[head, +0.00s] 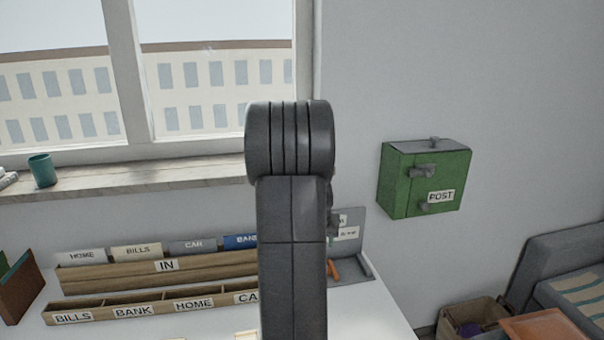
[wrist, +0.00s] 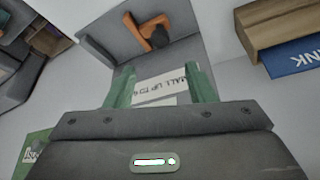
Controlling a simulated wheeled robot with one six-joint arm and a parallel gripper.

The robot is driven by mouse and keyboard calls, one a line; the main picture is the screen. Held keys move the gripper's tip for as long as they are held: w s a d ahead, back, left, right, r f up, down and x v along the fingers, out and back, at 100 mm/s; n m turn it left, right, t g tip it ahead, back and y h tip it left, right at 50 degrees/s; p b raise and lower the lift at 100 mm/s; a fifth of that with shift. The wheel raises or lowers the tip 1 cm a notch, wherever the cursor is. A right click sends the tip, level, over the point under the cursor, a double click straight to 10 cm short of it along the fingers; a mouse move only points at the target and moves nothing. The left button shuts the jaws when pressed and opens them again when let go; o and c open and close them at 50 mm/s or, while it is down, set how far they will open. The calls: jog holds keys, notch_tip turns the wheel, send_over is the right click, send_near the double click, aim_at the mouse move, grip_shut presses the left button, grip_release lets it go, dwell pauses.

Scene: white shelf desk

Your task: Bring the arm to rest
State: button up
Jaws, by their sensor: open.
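My arm (head: 292,230) rises in the middle of the head view and hides part of the desk behind it. My gripper (wrist: 164,88) shows in the wrist view with its two green fingers apart. Between the fingers I see a white label with partly readable lettering (wrist: 165,84) on a grey stand (wrist: 105,57). An orange and dark object (wrist: 152,32) lies in that stand, beyond the fingertips. Nothing is visibly held. In the head view the gripper itself is hidden behind my arm.
The white desk (head: 385,322) bears a wooden IN rack (head: 100,281) with folders and a labelled sorter (head: 95,318) in front. The green POST box (head: 400,190) hangs on the wall at right. A teal cup (head: 42,171) stands on the windowsill. A box (head: 455,315) stands at lower right.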

jog(key=p+x, duration=0.1)
jog(key=x, duration=1)
jog(key=shift+w+f, duration=0.1)
jog(key=shift+d, duration=0.1)
